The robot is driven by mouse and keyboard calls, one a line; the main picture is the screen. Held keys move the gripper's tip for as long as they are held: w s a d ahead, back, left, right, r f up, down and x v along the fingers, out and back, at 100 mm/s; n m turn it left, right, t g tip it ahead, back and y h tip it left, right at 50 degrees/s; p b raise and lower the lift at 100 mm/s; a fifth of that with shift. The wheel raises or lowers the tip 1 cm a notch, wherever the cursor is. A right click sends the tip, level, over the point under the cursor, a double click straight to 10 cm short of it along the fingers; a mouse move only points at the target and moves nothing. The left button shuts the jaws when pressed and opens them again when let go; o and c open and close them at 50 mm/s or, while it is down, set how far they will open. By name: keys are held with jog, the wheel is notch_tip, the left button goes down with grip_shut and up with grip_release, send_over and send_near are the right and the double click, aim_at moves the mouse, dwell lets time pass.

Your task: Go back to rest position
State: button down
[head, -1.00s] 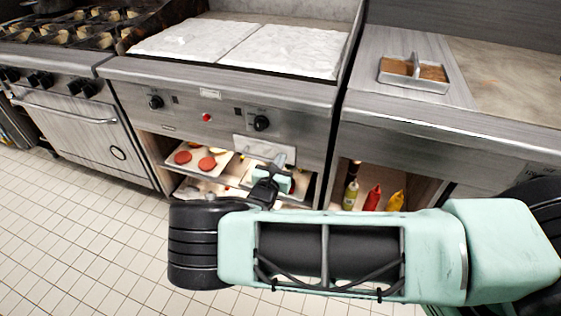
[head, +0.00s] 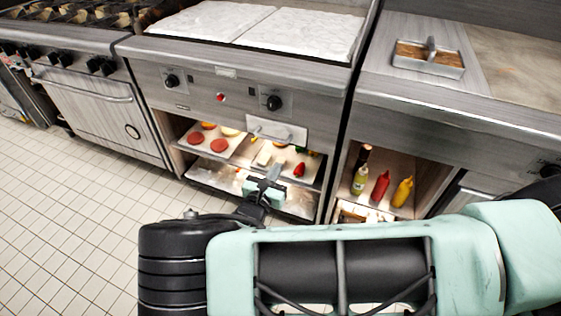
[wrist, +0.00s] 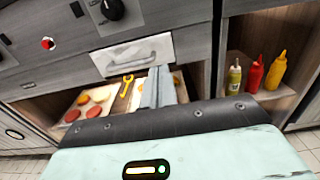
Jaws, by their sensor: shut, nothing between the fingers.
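My gripper (head: 271,176) is shut and empty, held in front of the open shelf below the griddle. In the wrist view the closed fingers (wrist: 157,88) point toward that shelf, below a metal drawer front with a handle (wrist: 134,55). My arm crosses the lower part of the head view and hides some of the floor.
The shelf holds a tray (head: 237,151) with red patties and other food. Sauce bottles, including a red one (head: 381,187), stand in the right-hand cubby. A griddle (head: 302,36) with white slabs is above. The tiled floor (head: 70,220) at left is clear.

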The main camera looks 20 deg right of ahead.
jog(key=s+d+r+m+g+p, duration=0.25)
jog(key=s+r+m+g, duration=0.45)
jog(key=s+m+g, duration=0.35)
jog(key=s+a+r+m+g+y+p, duration=0.1)
jog(key=s+r+m+y+p, duration=0.1)
jog(key=s+r+m+y, duration=0.3)
jog(key=s+a+r+m+g+y+p, duration=0.2)
jog(key=s+r+m+y, duration=0.3)
jog(key=s+r, duration=0.8)
jog(key=shift+s+r+y, duration=0.35)
jog(key=shift+r+y, duration=0.65)
jog(key=shift+r, duration=2.85)
jog(key=shift+g, duration=0.25)
